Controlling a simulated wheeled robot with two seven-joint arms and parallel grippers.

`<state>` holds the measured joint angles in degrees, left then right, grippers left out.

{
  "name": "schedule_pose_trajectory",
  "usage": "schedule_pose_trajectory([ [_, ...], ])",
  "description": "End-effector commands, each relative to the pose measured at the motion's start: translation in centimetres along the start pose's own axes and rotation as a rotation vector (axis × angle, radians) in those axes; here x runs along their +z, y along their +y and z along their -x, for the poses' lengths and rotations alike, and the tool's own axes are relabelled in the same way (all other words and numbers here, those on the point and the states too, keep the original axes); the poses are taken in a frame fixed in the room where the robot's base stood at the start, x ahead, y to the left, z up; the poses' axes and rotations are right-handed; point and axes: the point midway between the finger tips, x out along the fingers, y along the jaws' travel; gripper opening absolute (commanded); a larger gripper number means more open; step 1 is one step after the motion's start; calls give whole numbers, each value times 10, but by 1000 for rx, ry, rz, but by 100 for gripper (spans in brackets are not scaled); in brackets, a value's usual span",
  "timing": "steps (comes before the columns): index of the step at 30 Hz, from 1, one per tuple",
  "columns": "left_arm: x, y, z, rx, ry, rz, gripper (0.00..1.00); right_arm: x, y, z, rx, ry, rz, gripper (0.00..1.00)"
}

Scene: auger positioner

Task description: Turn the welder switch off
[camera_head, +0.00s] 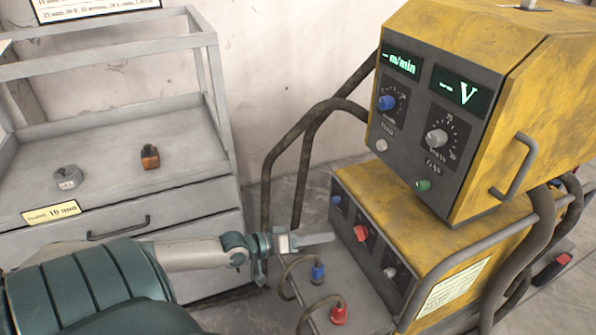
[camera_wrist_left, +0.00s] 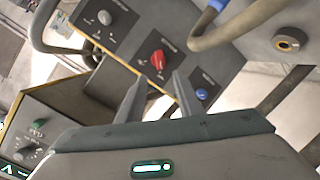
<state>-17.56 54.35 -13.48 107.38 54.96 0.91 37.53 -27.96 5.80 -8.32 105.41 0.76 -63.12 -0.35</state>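The yellow welder stands at the right of the head view. Its lower unit has a grey front panel (camera_head: 375,268) with a blue, a red and a grey knob. The red rotary switch (camera_head: 361,233) is in the middle of this panel. It also shows in the left wrist view (camera_wrist_left: 157,60), beyond the fingertips. My left gripper (camera_head: 318,240) is a short way left of the panel and points at it. In the left wrist view its two fingers (camera_wrist_left: 158,90) are apart with nothing between them, and the red switch shows in line with the gap, apparently untouched. My right gripper is not in view.
Cables with a blue plug (camera_head: 317,272) and a red plug (camera_head: 339,314) rise below my left gripper. A dark tube frame (camera_head: 268,190) stands behind it. The upper unit (camera_head: 470,110) overhangs the lower one. A grey shelf cabinet (camera_head: 120,185) stands at the left.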

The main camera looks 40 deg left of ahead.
Motion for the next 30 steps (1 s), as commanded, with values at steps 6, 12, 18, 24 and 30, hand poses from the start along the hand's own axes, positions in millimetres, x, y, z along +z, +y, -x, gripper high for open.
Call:
schedule_pose_trajectory([
  [6,0,0,29,-2,-3,1,32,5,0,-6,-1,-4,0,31],
  [12,1,0,49,-2,-3,1,32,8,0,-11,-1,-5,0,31],
  [18,0,0,60,0,-1,1,32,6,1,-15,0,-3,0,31],
  [24,0,0,62,0,-1,1,32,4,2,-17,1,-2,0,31],
  [30,0,0,62,0,0,1,32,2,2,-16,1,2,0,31],
])
